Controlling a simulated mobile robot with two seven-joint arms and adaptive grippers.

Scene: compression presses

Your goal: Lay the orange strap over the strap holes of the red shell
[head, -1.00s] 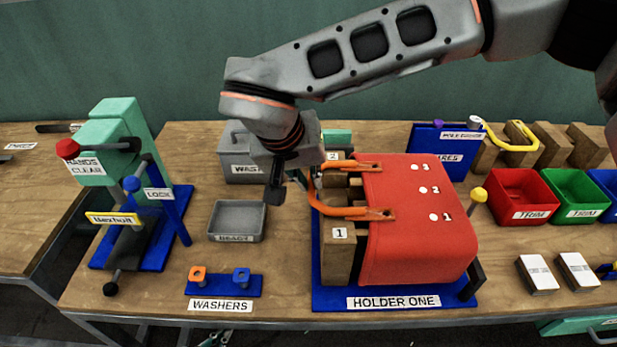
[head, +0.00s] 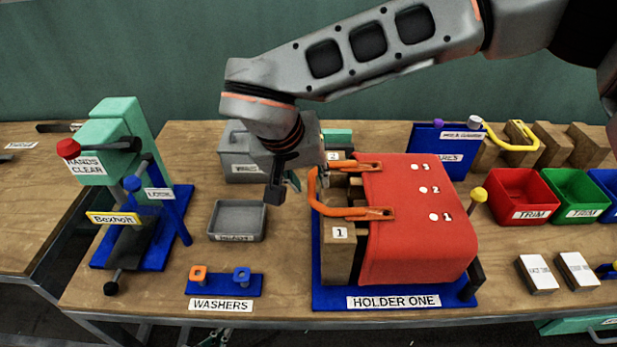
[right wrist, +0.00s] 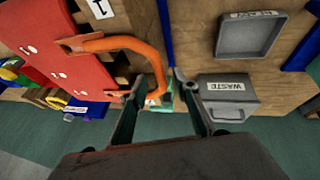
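The red shell (head: 425,240) sits on the blue base marked HOLDER ONE, draped over wooden blocks. The orange strap (head: 316,196) is a handle-like loop bulging left of the shell. Its two flat ends lie on the shell's left edge and cover whatever is beneath them. My right gripper (head: 280,192) is just left of the loop, pointing down, apart from it as far as I can see. In the right wrist view its two fingers (right wrist: 160,80) are spread, with the strap's bend (right wrist: 158,68) showing between and beyond the left fingertip. My left gripper is not in view.
A grey WASTE bin (head: 240,152) and a grey tray (head: 236,220) stand left of the holder. A washer stand (head: 223,286) is at the front, a green press (head: 118,140) at the left. Red (head: 522,190) and green (head: 572,190) TRIM bins stand right.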

